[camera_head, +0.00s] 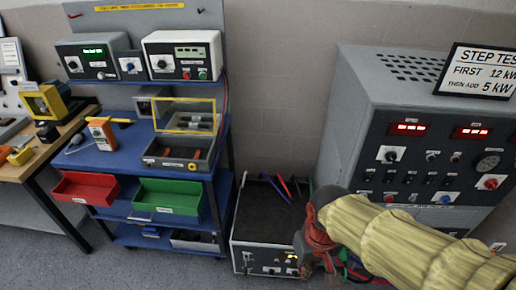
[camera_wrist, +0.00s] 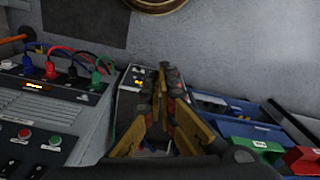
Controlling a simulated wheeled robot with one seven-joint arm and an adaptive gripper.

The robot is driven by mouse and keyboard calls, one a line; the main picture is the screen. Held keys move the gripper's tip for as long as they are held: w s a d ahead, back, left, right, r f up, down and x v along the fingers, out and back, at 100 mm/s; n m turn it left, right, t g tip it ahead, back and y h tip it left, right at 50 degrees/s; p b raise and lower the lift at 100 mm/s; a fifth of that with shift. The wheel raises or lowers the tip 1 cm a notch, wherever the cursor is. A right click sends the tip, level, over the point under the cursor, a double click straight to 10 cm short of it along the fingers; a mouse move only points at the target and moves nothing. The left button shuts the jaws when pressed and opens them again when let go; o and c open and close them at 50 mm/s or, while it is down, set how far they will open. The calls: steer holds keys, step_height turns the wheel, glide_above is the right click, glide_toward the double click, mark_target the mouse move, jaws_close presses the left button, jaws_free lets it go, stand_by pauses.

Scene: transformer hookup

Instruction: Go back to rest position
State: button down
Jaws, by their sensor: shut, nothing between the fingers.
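My gripper (camera_wrist: 163,72) shows in the middle of the wrist view, its two yellow-and-dark fingers meeting at the tips with nothing between them. In the head view my gripper (camera_head: 313,240) is at the end of my yellow-sleeved arm, at the lower right. It overlaps the right side of the low dark-topped box on the floor. Its fingertips are hard to make out there. The same box (camera_wrist: 130,100) seems to lie beyond the fingers in the wrist view. I cannot tell the gap between gripper and box.
A large grey control cabinet (camera_head: 345,130) stands at the right; coloured leads (camera_wrist: 75,65) plug into a panel in the wrist view. A blue cart (camera_head: 228,180) with red (camera_head: 85,187) and green (camera_head: 165,198) bins stands left. Floor before the cart is clear.

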steer(key=s+d+r+m+t, duration=0.2)
steer(key=d+r+t, duration=0.3)
steer(key=r, duration=0.8)
steer(key=shift+d+r+p, duration=0.15)
steer(key=shift+d+p, duration=0.2)
steer(key=shift+d, duration=0.65)
